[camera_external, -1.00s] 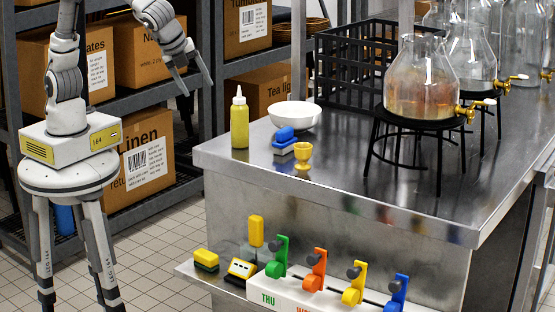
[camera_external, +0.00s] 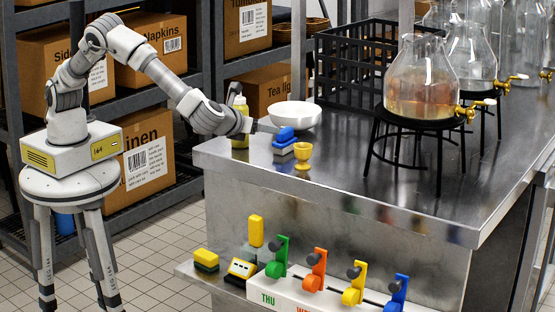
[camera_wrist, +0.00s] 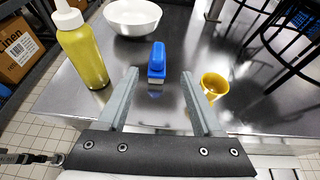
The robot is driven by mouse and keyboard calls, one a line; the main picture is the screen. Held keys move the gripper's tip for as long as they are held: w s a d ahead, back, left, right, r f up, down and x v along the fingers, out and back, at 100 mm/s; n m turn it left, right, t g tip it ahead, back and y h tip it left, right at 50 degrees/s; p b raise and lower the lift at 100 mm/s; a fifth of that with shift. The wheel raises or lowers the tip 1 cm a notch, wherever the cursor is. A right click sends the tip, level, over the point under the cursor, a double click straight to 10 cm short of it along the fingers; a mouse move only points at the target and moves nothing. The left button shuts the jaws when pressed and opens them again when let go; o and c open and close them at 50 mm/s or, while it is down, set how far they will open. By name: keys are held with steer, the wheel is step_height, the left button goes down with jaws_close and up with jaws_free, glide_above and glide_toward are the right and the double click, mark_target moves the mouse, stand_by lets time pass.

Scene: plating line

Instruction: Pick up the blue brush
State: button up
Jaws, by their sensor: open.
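The blue brush (camera_external: 284,137) lies on the steel table near its left end, with a blue handle on top and a lighter part below. In the wrist view the blue brush (camera_wrist: 157,62) is ahead of my gripper (camera_wrist: 158,80), roughly in line with the gap between the two fingers. My gripper is open with nothing held between the fingers. In the external view my gripper (camera_external: 262,127) reaches over the table's left end, just left of the brush. I cannot tell whether a finger touches it.
A yellow squeeze bottle (camera_wrist: 83,50) stands left of the brush, partly behind my arm in the external view. A white bowl (camera_external: 295,114) is behind it. A yellow egg cup (camera_wrist: 214,86) is close on the right. Glass dispensers (camera_external: 421,80) on black stands are farther right.

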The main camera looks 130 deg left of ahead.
mark_target(290, 133)
steer(key=b+x, duration=0.1)
steer(key=x, duration=1.4)
steer(key=shift+s, duration=0.2)
jaws_close()
